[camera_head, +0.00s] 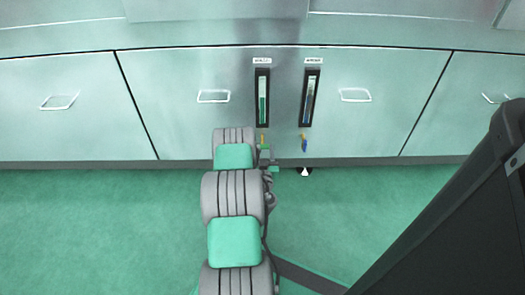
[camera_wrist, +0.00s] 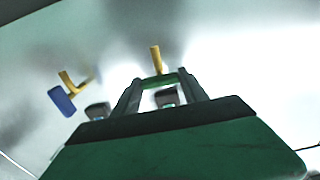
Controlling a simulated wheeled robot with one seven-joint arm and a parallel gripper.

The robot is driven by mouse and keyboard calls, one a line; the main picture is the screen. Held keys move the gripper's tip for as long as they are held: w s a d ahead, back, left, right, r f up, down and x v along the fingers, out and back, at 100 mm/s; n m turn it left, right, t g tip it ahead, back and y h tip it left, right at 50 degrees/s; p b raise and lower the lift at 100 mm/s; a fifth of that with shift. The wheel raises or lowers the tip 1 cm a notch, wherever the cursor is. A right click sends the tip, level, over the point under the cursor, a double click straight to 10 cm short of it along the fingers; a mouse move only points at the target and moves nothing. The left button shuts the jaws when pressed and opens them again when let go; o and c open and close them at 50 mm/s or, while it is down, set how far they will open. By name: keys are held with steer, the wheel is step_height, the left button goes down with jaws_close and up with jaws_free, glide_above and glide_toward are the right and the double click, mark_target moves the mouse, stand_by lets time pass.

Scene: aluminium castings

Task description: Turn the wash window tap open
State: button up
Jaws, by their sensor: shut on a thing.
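Two taps stick out of the metal cabinet front below two upright gauges. The left tap has a yellow stem (camera_head: 262,138), which also shows in the wrist view (camera_wrist: 156,58). Its green handle (camera_wrist: 161,79) lies between the fingers of my gripper (camera_wrist: 160,86), which is shut on it. In the head view my gripper (camera_head: 265,157) is small and partly hidden by my arm. The other tap, with a blue handle (camera_head: 304,144), stands free to the right; in the wrist view its blue handle (camera_wrist: 62,101) is at the left, apart from my fingers. The gauge labels are too small to read.
The left gauge (camera_head: 263,97) has a green column and the right gauge (camera_head: 311,97) a bluish one. Cabinet handles (camera_head: 213,96) (camera_head: 355,95) stick out on both sides. A small dark object with a white mark (camera_head: 305,172) is at the cabinet's foot. The green floor (camera_head: 90,230) is clear.

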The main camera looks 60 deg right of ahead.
steer(key=shift+n, duration=0.4)
steer(key=n+p, duration=0.1)
steer(key=n, duration=0.2)
steer(key=shift+r+n, duration=0.1)
steer(key=shift+n, duration=0.3)
steer(key=n, duration=0.4)
steer(key=shift+p, duration=0.35)
steer(key=n, duration=0.9)
steer(key=shift+s, duration=0.1)
steer(key=shift+d+n, duration=0.1)
steer(key=shift+n, duration=0.2)
steer(key=o, duration=1.2)
steer(key=shift+c, duration=0.2)
steer(key=shift+o, duration=1)
